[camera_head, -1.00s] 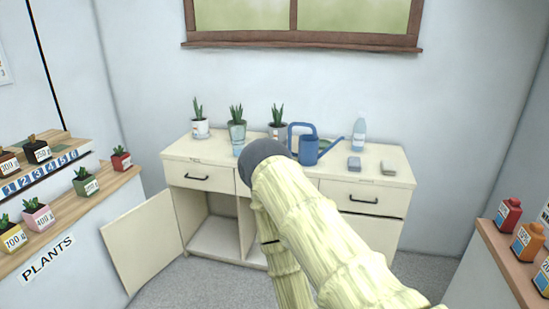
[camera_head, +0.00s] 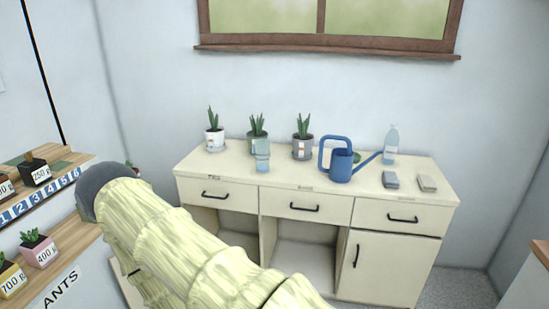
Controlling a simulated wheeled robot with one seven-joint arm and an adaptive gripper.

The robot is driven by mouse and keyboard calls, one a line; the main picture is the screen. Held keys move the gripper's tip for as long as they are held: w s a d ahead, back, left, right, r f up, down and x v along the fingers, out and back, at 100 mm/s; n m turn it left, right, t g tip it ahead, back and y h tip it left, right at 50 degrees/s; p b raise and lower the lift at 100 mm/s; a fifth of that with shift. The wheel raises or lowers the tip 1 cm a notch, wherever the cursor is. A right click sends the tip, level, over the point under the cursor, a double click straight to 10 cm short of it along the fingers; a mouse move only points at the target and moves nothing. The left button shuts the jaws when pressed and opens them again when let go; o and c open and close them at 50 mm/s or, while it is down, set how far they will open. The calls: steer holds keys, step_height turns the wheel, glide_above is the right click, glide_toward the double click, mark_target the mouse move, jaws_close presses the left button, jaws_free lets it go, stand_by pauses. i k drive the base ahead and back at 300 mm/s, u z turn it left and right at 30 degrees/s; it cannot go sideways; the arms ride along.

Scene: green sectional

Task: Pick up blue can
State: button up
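The blue can is a blue watering can (camera_head: 340,165) with a large loop handle and a long spout pointing right. It stands upright on the cream cabinet's top (camera_head: 290,178), right of the middle, and is fully in view. My arm, in a pale green sleeve with a dark grey rounded joint, crosses the lower left, well apart from the can. My gripper does not show, so its state is hidden.
Potted plants (camera_head: 213,140) and a clear cup (camera_head: 262,155) stand left of the can. A spray bottle (camera_head: 391,145) and two small blocks (camera_head: 390,180) are to its right. A plant shelf (camera_head: 70,240) is at left; another counter edge (camera_head: 520,265) is at lower right.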

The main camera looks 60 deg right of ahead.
mark_target(341, 170)
steer(key=i, duration=0.95)
steer(key=z, duration=1)
steer(key=i, duration=0.7)
steer(key=z, duration=0.8)
